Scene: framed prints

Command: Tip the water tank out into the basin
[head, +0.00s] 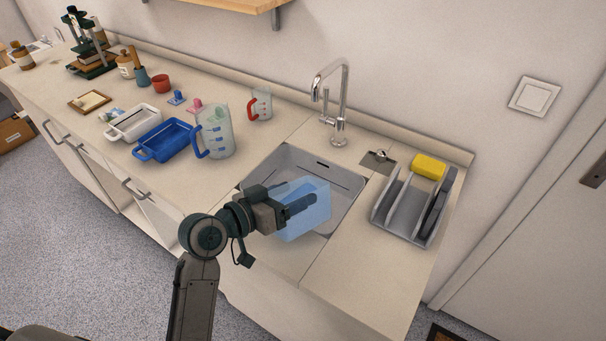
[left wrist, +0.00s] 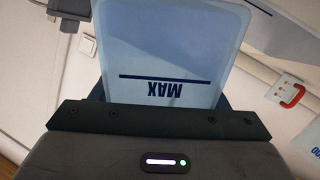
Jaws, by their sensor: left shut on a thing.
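The water tank (head: 309,217) is a clear light-blue box held over the front part of the sink basin (head: 334,167). My left gripper (head: 300,202) is shut on the tank. In the left wrist view the tank (left wrist: 170,45) fills the upper middle, with a dark line and the word MAX upside down. I cannot tell how much water is in the tank. The basin is a grey rectangular sink set in the worktop, its front part hidden by the tank and gripper.
A chrome tap (head: 335,105) stands behind the basin. A grey rack (head: 405,210) and a yellow sponge (head: 429,166) are to its right. A measuring jug with blue handle (head: 217,132), a blue tray (head: 166,141) and a white tray (head: 133,122) stand to its left.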

